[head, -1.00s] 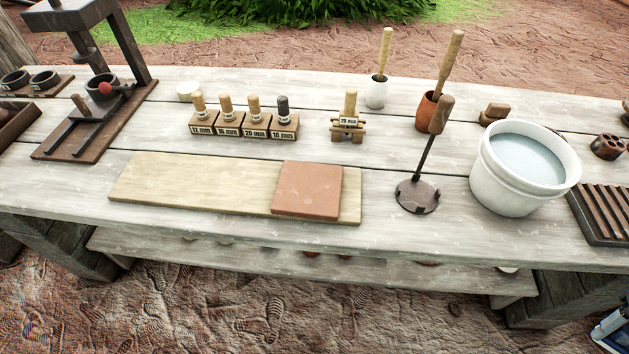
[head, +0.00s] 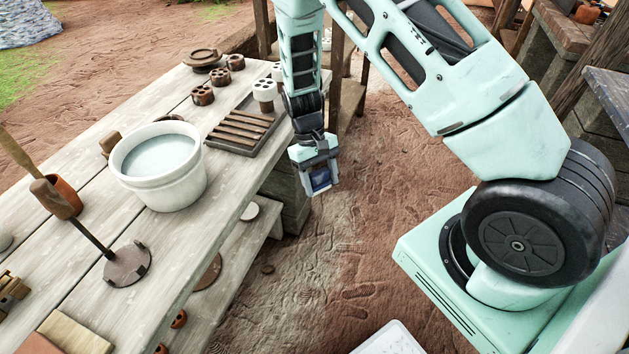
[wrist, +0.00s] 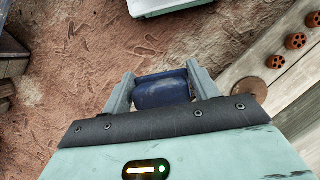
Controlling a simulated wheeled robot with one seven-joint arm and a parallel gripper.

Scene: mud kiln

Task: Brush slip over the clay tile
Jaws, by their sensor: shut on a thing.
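The reddish clay tile (head: 38,345) shows only as a corner at the lower left of the head view, next to the end of a pale wooden board (head: 75,334). A terracotta pot (head: 68,192) with a long wooden handle (head: 14,152) rising from it stands at the left. What this object is I cannot tell.
A white bucket (head: 158,170) of pale liquid stands on the bench. A slatted tray (head: 240,133) and several brown perforated pieces (head: 203,95) lie near the right end. The ground beside the bench is open.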

